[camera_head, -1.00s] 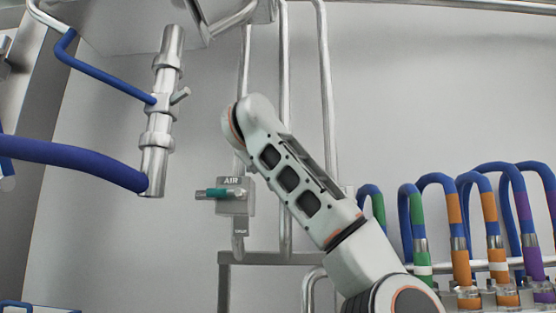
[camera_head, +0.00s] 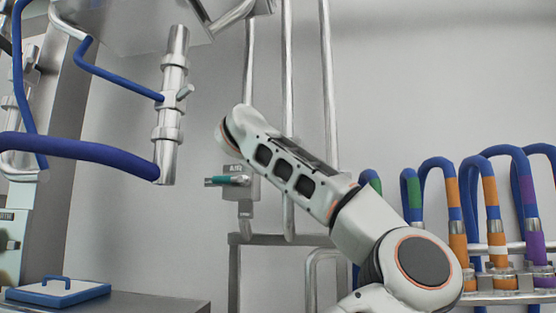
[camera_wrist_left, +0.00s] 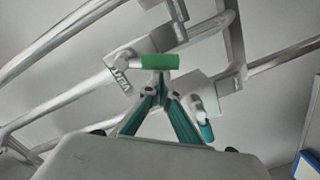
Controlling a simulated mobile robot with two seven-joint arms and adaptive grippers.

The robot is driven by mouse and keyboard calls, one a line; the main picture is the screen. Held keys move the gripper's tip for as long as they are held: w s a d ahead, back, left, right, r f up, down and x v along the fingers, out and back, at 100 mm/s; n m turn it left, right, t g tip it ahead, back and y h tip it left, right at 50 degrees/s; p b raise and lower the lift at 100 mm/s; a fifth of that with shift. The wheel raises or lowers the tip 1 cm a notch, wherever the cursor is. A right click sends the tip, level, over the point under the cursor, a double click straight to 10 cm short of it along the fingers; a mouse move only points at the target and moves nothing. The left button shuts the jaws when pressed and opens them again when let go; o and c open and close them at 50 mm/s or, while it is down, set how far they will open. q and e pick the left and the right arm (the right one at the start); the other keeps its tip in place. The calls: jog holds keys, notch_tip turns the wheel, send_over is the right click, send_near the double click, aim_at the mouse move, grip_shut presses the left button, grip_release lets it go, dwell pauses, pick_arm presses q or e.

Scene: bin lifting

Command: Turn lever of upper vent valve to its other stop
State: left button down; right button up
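In the left wrist view, a valve with a green lever (camera_wrist_left: 160,62) has a "VENT" tag (camera_wrist_left: 122,76) to its left. The lever lies roughly level across the picture. My left gripper (camera_wrist_left: 161,88) is just below it, its teal fingers converging toward the lever's middle. Whether the tips touch or grip it I cannot tell. In the head view, a valve tagged "AIR" has a teal lever (camera_head: 222,181) pointing left. No green lever shows there. An arm of mine crosses from lower right to centre. No gripper shows in the head view.
A thick steel pipe (camera_head: 171,105) with blue hoses hangs at left. Steel pipes (camera_head: 288,100) run upright behind my arm. Colour-banded hoses (camera_head: 457,215) stand at right. A blue-edged white lid (camera_head: 58,291) lies on the left bench. Angled pipes (camera_wrist_left: 60,105) crowd the gripper.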

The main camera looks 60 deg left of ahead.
pick_arm(q)
jog(key=shift+w+d+f, duration=0.6)
jog(key=shift+w+f, duration=0.25)
jog(key=shift+f, duration=0.05)
pick_arm(e)
jog(key=shift+d+f, duration=0.1)
jog(key=shift+d, duration=0.25)
pick_arm(q)
jog(key=shift+w, duration=0.1)
